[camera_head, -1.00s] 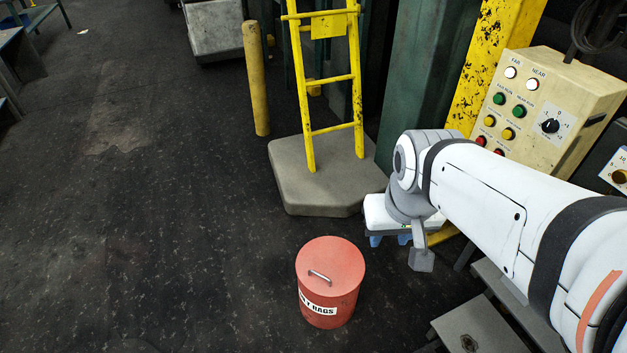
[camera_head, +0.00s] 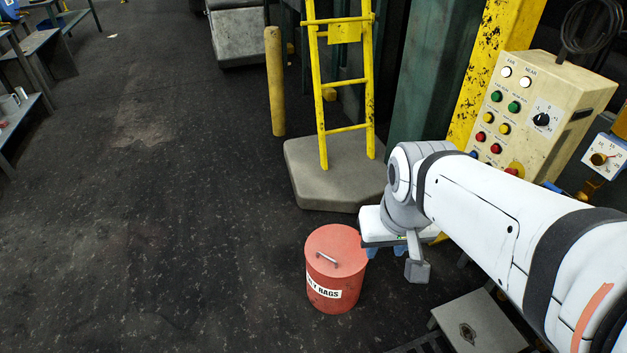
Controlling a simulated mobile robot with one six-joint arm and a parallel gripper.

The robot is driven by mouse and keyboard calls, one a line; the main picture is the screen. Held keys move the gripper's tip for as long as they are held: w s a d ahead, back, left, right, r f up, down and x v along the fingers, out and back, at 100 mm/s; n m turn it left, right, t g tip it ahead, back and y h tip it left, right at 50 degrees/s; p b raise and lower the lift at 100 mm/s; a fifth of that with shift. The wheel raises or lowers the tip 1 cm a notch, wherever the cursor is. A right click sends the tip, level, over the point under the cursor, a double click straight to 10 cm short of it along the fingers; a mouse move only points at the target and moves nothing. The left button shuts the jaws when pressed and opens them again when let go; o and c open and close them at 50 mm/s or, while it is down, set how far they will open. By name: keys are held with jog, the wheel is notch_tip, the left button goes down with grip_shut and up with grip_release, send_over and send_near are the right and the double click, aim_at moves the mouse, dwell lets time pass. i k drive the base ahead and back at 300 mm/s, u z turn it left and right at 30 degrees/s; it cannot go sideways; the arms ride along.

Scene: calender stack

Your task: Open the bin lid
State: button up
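The red bin (camera_head: 322,292) stands upright on the floor, with a white label reading something like "RAGS" on its side. Its round red lid (camera_head: 345,240) is on and looks shut, with a metal bar handle (camera_head: 327,259) on top. My gripper (camera_head: 385,252) is just right of the bin in the picture, its white body close to the lid's right edge. I see no contact with the handle. Blue parts show under the gripper body, but the fingertips are too small and partly hidden to tell their opening.
A yellow ladder (camera_head: 345,82) stands on a grey block (camera_head: 308,180) behind the bin. A yellow post (camera_head: 275,82) is left of it. A control box (camera_head: 540,100) is at right, and a grey step (camera_head: 483,325) at lower right. The floor (camera_head: 150,220) left of the bin is clear.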

aim_at(334, 249)
jog(key=z, duration=0.05)
jog(key=i, duration=0.5)
jog(key=u, duration=1.7)
jog(key=k, duration=1.05)
jog(key=z, duration=0.55)
jog(key=i, duration=1)
jog(key=z, duration=0.05)
